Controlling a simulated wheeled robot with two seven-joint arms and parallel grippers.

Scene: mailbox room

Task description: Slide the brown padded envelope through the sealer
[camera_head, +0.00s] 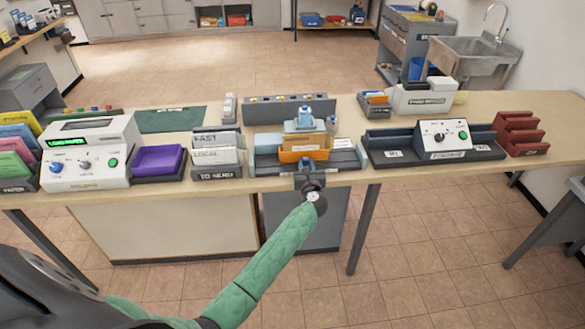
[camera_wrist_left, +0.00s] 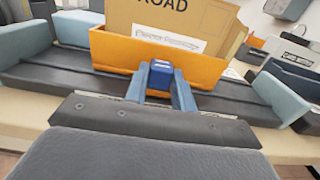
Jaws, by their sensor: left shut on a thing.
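Brown envelope-like pieces (camera_head: 305,140) stand in an orange holder (camera_head: 290,156) at the middle of the counter; the front one (camera_wrist_left: 175,18) reads "ROAD" in the left wrist view. I cannot tell whether it is padded. The holder (camera_wrist_left: 113,55) sits on a dark track with pale blue end blocks. My left gripper (camera_head: 306,166) is at the holder's front, its fingers shut around the small blue knob (camera_wrist_left: 161,73). Right of it is a white control box (camera_head: 443,135) with a dial, green button and dark side beds; I cannot tell whether this is the sealer. My right gripper is out of view.
Left are a white machine (camera_head: 90,153) with a green display, a purple tray (camera_head: 157,160) and a sorter (camera_head: 216,158) of white cards. Red racks (camera_head: 520,133) stand right. A dark rack (camera_head: 265,110) is behind. The counter (camera_head: 345,110) has bare room around it.

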